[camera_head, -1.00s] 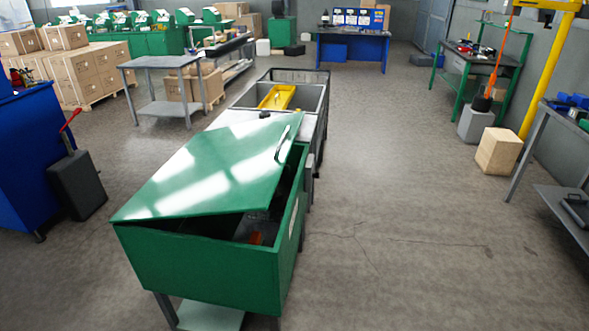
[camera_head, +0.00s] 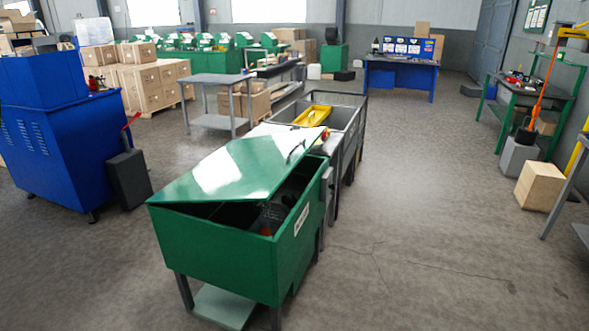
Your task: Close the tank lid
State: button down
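The green tank (camera_head: 215,250) stands on grey legs in the lower middle of the head view. Its green lid (camera_head: 240,169) is partly open. The lid is hinged along the left side and tilts up to the right, leaving a gap at the front and right. A curved handle (camera_head: 297,147) sits near the lid's right edge. Through the gap, dark parts (camera_head: 272,214) and a small orange thing (camera_head: 266,231) show inside the tank. My gripper is not in view.
A grey cart with a yellow tray (camera_head: 312,115) stands behind the tank. A blue cabinet (camera_head: 60,150) and dark canister (camera_head: 129,180) are at left. A wooden box (camera_head: 540,186) and green bench (camera_head: 525,105) are at right. The floor (camera_head: 430,230) right of the tank is clear.

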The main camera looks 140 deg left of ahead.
aim_at(249, 169)
jog(key=z, duration=1.3)
jog(key=k, duration=0.1)
jog(key=u, duration=3.25)
jog(key=k, duration=0.2)
jog(key=u, duration=1.95)
jog(key=k, duration=0.25)
jog(key=u, duration=1.45)
